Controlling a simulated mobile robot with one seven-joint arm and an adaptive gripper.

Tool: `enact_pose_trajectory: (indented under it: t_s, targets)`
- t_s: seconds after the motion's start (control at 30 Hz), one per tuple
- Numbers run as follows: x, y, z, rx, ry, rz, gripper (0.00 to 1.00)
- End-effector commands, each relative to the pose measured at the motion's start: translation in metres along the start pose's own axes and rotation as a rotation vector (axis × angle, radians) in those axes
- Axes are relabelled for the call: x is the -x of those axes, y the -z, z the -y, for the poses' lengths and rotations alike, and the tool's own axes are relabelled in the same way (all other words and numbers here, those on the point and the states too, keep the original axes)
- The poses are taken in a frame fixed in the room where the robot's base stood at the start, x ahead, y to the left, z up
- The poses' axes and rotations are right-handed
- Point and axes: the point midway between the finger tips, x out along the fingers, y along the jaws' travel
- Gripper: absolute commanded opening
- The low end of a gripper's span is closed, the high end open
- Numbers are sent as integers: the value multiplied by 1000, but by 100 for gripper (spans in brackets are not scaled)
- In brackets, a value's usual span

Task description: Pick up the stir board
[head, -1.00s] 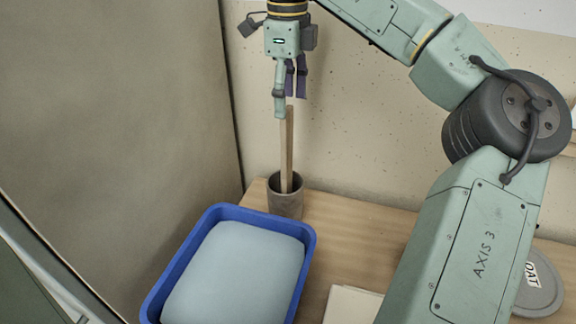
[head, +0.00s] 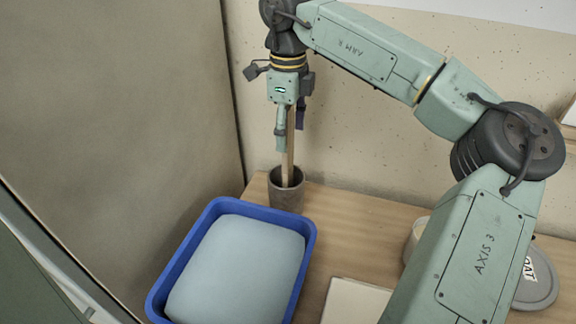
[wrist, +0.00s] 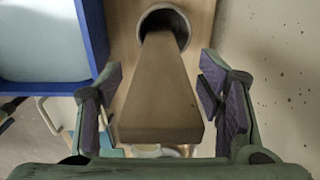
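The stir board (head: 290,150) is a long wooden slat standing almost upright in a dark grey cup (head: 286,191) on the table. In the wrist view the stir board (wrist: 160,95) rises from the cup (wrist: 166,22) toward me, widening to its near end. My gripper (head: 289,135) is over the board's upper part. In the wrist view my gripper (wrist: 163,105) is open, with one purple-padded finger on each side of the board. A gap shows between the board and each finger, so neither appears to touch it.
A blue tray (head: 309,244) holding a pale blue slab (head: 240,268) stands in front of the cup. A wall is close behind, and a tall brown panel (head: 120,120) is at left. A round grey lid (head: 537,283) lies at right.

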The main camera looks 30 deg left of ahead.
Motion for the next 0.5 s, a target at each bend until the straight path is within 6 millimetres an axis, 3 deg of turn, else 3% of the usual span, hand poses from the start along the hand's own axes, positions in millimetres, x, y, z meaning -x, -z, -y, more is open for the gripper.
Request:
enact_pose_trajectory:
  t_s: [0.5]
  targets:
    - [0,0,0,0,0,0,25]
